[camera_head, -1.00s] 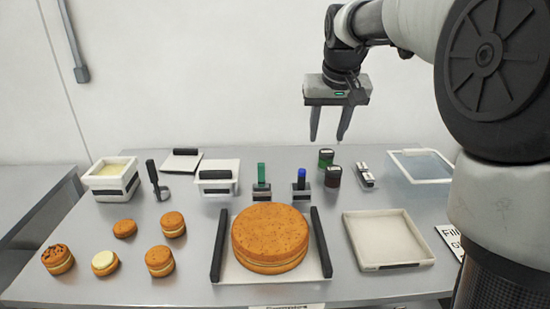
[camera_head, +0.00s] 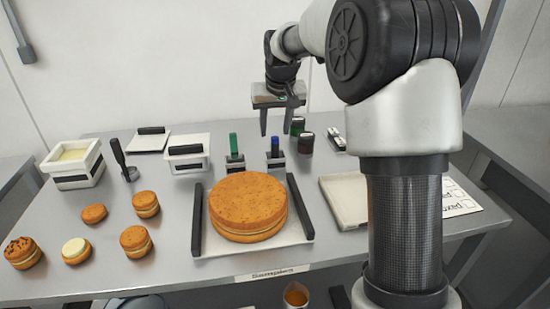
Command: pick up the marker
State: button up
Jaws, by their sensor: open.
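Two upright marker-like sticks stand in small grey holders behind the cake: a green one (camera_head: 234,143) and a blue one (camera_head: 275,146). I cannot tell from the picture which is meant by the marker. My gripper (camera_head: 277,131) is open and empty, with its fingers pointing down. Its fingertips appear at the height of the blue stick's top, one to each side of it in the picture. How far behind or above the stick they are, I cannot tell.
A large round cake (camera_head: 248,203) lies on a tray between two black bars in front. Two dark round jars (camera_head: 305,141) (camera_head: 297,126) stand right of the blue stick. White tubs and a dark-handled tool (camera_head: 121,158) are left. My arm hides part of the right side.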

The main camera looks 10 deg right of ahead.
aim_at(275, 138)
jog(key=x, duration=0.2)
jog(key=b+x, duration=0.1)
jog(key=x, duration=0.2)
jog(key=shift+w+d+f, duration=0.1)
jog(key=shift+d+f, duration=0.1)
jog(key=shift+f, duration=0.1)
grip_shut()
